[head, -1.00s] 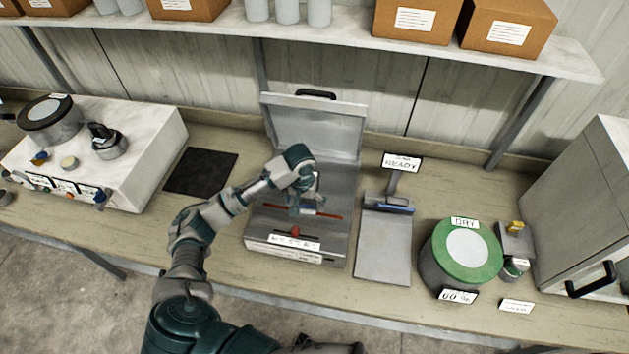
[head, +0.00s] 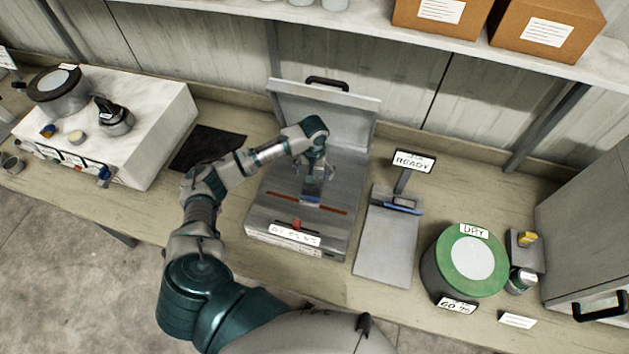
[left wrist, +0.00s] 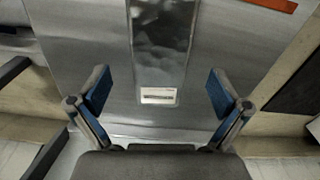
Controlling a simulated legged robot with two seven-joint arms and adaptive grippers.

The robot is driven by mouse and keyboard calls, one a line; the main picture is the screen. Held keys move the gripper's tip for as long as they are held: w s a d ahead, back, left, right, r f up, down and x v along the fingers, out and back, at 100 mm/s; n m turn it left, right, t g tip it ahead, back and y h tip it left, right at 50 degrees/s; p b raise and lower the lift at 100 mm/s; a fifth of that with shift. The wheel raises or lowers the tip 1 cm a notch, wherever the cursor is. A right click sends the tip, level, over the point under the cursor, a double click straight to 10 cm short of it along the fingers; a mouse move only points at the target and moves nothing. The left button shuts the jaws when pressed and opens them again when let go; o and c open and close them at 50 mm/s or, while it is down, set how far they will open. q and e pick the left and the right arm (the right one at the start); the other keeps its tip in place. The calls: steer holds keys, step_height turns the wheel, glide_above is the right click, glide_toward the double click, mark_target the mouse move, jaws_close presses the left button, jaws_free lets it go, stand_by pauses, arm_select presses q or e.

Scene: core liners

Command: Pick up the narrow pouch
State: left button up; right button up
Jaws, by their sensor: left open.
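The narrow pouch (left wrist: 160,45) is a slim dark, glossy strip with a white label near its lower end in the left wrist view. It lies against the grey metal of the open sealer-like case (head: 341,215). My left gripper (head: 312,196) is over this case in the head view and hides most of the pouch there. In the left wrist view my left gripper (left wrist: 159,88) is open, with one blue-padded finger on each side of the pouch's label end. Clear gaps show between both fingers and the pouch. My right gripper is out of view.
The case's raised lid (head: 335,115) stands behind my gripper. Right of it are a metal plate (head: 385,250) with a READY sign (head: 414,161) and a green-topped drum (head: 440,280). A dark mat (head: 207,148) and white bench unit (head: 160,130) are on the left.

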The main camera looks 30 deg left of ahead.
arm_select(q)
step_height(320, 180, down, 3)
steer(key=shift+w+r, duration=0.1)
steer(key=shift+w, duration=0.05)
steer(key=shift+f, duration=0.4)
steer(key=shift+a+f, duration=0.15)
steer(key=shift+a, duration=0.05)
steer(key=c, duration=1.2)
steer(key=shift+d, duration=0.15)
steer(key=shift+c, duration=0.9)
